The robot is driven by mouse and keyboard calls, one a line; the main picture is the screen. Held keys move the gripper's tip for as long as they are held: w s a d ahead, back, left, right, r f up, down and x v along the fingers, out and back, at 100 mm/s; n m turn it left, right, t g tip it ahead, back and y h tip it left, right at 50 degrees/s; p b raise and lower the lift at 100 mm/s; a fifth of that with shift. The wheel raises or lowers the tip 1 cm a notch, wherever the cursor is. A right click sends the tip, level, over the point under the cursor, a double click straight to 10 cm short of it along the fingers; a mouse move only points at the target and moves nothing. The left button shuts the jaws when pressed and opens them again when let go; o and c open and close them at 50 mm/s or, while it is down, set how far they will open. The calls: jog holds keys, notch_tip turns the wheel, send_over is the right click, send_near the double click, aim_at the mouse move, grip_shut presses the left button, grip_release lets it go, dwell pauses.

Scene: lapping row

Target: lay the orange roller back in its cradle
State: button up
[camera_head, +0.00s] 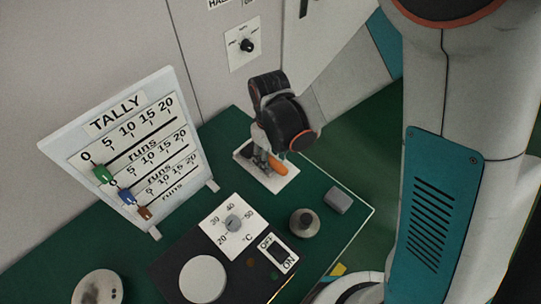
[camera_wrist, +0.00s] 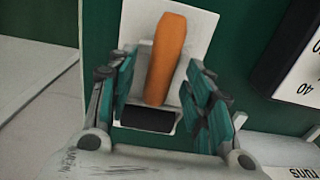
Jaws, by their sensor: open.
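The orange roller (camera_wrist: 167,55) shows in the wrist view, running lengthwise between the fingers over a white plate (camera_wrist: 205,22). A black block-like part (camera_wrist: 147,119) lies at its near end; I cannot tell whether this is part of the roller or of a cradle. In the head view, the roller (camera_head: 278,165) shows beside my gripper (camera_head: 262,158), over the white plate (camera_head: 281,183). My gripper (camera_wrist: 158,82) is open, with its teal fingers on either side of the roller and apparent gaps between. My wrist hides part of the plate, and I cannot make out the cradle clearly.
On the green table stand a tally board (camera_head: 130,150) with sliders, a hotplate unit (camera_head: 203,278) with a dial (camera_head: 233,222), a round weight-like knob (camera_head: 304,223), a grey block (camera_head: 338,200) and a round pale dish (camera_head: 98,288). A wall rises behind.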

jog(key=shift+w+r, duration=0.1)
jog(key=shift+r, duration=3.7)
